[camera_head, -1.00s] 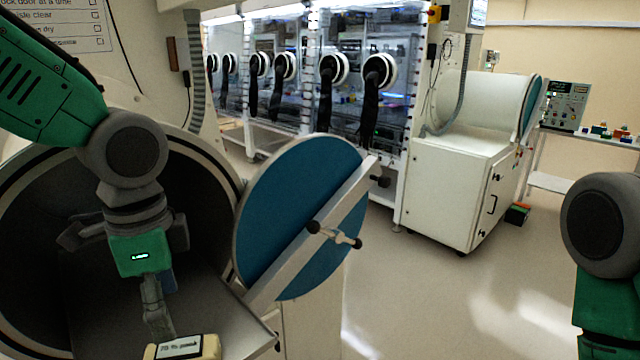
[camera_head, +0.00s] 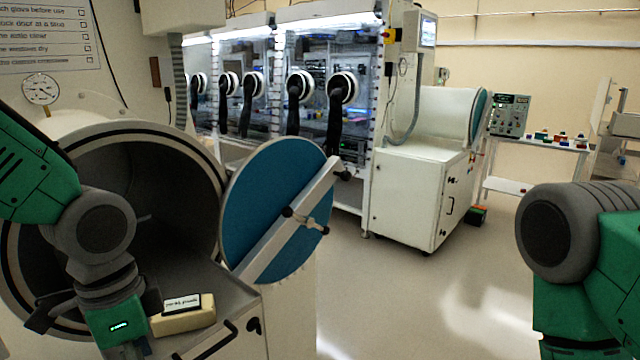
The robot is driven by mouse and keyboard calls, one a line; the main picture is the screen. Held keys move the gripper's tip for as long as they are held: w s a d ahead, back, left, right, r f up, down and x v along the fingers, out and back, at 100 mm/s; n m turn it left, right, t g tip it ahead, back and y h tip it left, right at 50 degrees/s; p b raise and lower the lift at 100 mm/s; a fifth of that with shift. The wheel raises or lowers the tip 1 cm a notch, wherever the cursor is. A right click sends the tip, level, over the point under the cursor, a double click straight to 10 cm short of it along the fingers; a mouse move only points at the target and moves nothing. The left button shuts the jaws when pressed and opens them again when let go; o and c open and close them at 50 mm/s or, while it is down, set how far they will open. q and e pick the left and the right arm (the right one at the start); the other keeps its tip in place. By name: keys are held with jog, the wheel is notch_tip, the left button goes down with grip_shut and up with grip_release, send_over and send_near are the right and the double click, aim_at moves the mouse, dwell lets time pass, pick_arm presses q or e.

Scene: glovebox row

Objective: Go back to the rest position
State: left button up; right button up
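My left arm comes in from the left, in front of the open round chamber. The base of my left gripper (camera_head: 125,346) shows at the bottom edge; its fingertips are cut off by the frame, so its opening is hidden. A pale yellow block (camera_head: 184,315) with a white label lies on the metal tray (camera_head: 232,296) at the chamber mouth, just right of the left gripper and apart from what I see of it. My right arm shows at the right edge; its gripper is out of view.
The round chamber (camera_head: 150,165) stands open at left. Its blue door (camera_head: 262,195) is swung out to the right of the tray. A glovebox row (camera_head: 300,100) and a white cabinet (camera_head: 415,195) stand behind. The floor (camera_head: 430,300) at centre right is clear.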

pick_arm(q)
jog(key=s+a+f+n+b, duration=0.2)
jog(key=s+f, duration=0.3)
jog(key=f, duration=0.8)
jog(key=s+a+f+n+b, duration=0.1)
jog(key=s+f+n+b, duration=0.4)
jog(key=f, duration=0.8)
jog(key=s+a+f+n+t+b, duration=0.1)
jog(key=s+f, duration=0.6)
jog(key=f, duration=0.7)
jog(key=a+n+b, duration=0.1)
jog(key=n+b, duration=0.1)
jog(key=shift+s+a+n+y, duration=0.2)
jog(key=shift+a+n+y, duration=0.15)
jog(key=shift+n+y, duration=0.05)
jog(key=shift+w, duration=0.1)
